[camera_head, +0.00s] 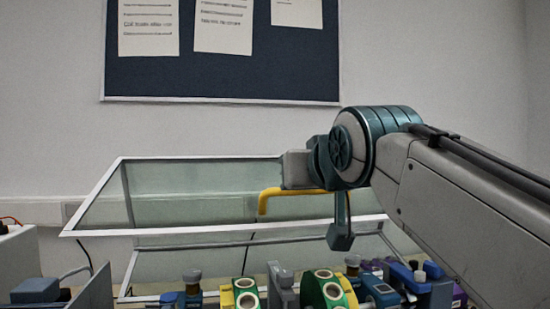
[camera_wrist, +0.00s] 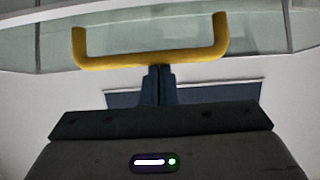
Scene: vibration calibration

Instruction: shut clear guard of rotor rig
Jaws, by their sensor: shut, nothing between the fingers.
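The clear guard (camera_head: 165,205) has a pale frame and stands raised behind and above the rotor rig (camera_head: 285,290), its near edge high over the bench parts. A yellow U-shaped handle (camera_head: 290,191) is on the guard, partly hidden by my wrist in the head view. It shows whole in the wrist view (camera_wrist: 150,60). My gripper (camera_wrist: 158,70) is shut and empty. Its fingertips are at the middle of the handle's bar; I cannot tell whether they touch it. In the head view my wrist is by the handle, and the fingers cannot be made out clearly.
Several blue, green and yellow rig parts (camera_head: 330,288) line the bottom of the head view. A pale box (camera_head: 18,262) is at the lower left. A dark notice board (camera_head: 220,75) hangs on the back wall. The air left of the guard is clear.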

